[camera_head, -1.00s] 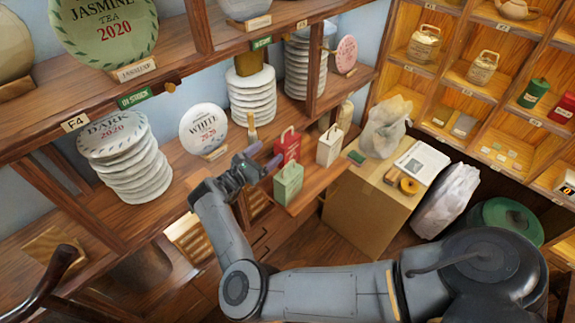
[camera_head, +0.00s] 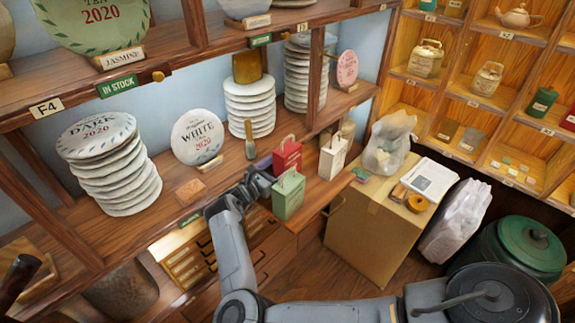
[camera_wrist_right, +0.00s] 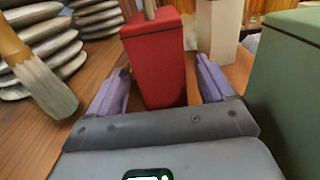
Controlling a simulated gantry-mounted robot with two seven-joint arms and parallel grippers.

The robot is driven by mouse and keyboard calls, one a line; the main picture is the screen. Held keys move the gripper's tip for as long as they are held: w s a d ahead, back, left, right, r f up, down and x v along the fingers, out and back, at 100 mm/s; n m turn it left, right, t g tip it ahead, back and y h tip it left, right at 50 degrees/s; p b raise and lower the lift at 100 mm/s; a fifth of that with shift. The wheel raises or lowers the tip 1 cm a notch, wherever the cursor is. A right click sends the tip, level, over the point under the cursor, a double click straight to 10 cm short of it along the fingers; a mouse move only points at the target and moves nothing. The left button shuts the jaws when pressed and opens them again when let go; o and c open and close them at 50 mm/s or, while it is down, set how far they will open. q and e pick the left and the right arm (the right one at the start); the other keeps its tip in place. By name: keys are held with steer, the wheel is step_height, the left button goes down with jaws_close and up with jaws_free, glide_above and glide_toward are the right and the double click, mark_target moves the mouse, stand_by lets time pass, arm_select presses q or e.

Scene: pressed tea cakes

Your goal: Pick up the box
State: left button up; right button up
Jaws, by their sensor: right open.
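A red box with a handle (camera_head: 287,157) stands upright on the wooden shelf ledge. It also shows in the right wrist view (camera_wrist_right: 156,60). A green box (camera_head: 289,196) stands in front of it, and a white box (camera_head: 332,160) to its right. My right gripper (camera_head: 262,174) is open, just left of the red and green boxes. In the right wrist view its purple fingers (camera_wrist_right: 162,80) lie either side of the red box, with nothing visibly gripped. Contact cannot be told. The green box (camera_wrist_right: 290,90) is close to the right finger. My left gripper is out of view.
A brush (camera_head: 250,140) stands left of the red box, near the white tea cake (camera_head: 198,135) and stacked cakes (camera_head: 112,165). A cardboard carton (camera_head: 362,228) bearing tape and papers is at right. An upper shelf (camera_head: 190,68) overhangs the ledge.

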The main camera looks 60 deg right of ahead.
steer(key=d, duration=0.2)
steer(key=s+d+p, duration=0.1)
steer(key=d, duration=0.1)
steer(key=shift+d+r, duration=0.1)
steer(key=shift+d, duration=0.3)
steer(key=c, duration=1.2)
steer(key=shift+r, duration=5.05)
